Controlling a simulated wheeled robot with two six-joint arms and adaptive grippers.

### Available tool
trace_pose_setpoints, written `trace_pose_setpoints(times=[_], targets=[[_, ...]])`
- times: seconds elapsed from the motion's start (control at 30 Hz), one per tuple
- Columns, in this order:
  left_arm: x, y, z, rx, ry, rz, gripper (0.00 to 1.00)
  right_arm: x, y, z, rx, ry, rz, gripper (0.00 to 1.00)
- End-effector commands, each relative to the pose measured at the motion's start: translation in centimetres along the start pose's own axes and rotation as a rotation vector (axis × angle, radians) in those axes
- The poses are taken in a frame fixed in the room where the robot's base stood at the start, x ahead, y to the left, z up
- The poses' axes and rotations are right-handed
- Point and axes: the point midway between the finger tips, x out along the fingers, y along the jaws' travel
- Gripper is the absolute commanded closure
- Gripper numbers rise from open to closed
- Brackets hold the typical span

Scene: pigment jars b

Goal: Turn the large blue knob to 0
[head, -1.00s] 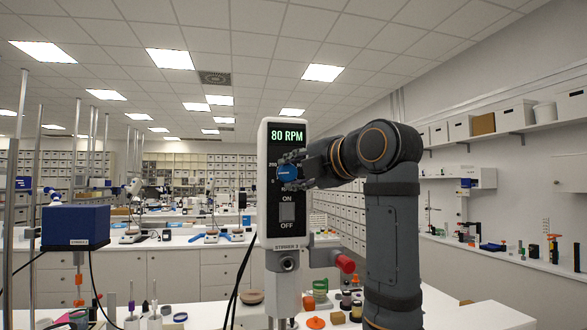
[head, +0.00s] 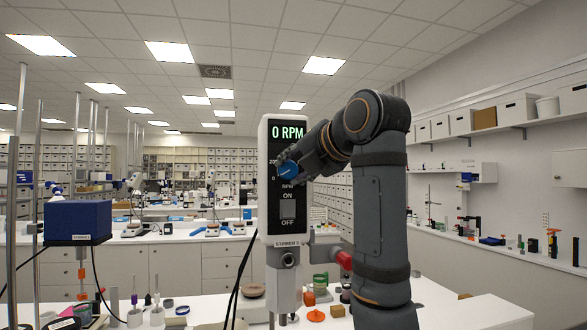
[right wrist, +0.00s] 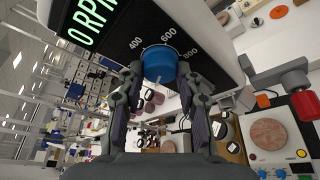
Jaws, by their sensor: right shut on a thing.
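The large blue knob (head: 287,171) is on the front of the stirrer (head: 289,239), whose display (head: 288,132) reads 0 RPM. My right gripper (head: 296,167) is shut on the knob, coming from the right and tilted. In the right wrist view the blue knob (right wrist: 159,64) sits between the two fingertips of my right gripper (right wrist: 160,80), with the dial marks 400, 600 and 800 beside it. Part of the dial is hidden behind the fingers in the head view. My left gripper is not in view.
An ON/OFF switch (head: 288,208) is below the knob. A red clamp handle (head: 344,260) sticks out low on the right. Another blue stirrer box (head: 77,220) stands at left. Jars, including a green one (head: 320,281), and an orange lid (head: 316,315) sit on the bench below.

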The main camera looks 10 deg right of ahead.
Motion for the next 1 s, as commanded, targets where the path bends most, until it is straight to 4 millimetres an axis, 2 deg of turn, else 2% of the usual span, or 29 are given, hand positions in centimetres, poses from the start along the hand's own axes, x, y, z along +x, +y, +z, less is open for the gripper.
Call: trace_pose_setpoints(times=[0.27, 0.3, 0.47, 0.77, 0.87, 1.0], targets=[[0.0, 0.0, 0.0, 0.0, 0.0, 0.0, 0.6, 0.0, 0.0, 0.0, -0.001, 0.001, -0.001, 0.97], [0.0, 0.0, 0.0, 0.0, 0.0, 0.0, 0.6, 0.0, 0.0, 0.0, -0.001, 0.001, -0.001, 0.62], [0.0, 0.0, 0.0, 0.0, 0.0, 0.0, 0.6, 0.0, 0.0, 0.0, -0.001, 0.001, 0.0, 0.42], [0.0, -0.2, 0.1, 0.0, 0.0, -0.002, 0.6, -0.2, 0.0, 0.0, 0.0, -0.001, 0.001, 0.42], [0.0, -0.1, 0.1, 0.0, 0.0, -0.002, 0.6, -1.5, 0.0, 0.1, 0.0, -0.003, 0.002, 0.42], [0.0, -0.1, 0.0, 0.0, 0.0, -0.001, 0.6, -4.2, 0.0, 0.1, -0.001, -0.004, 0.002, 0.42]])
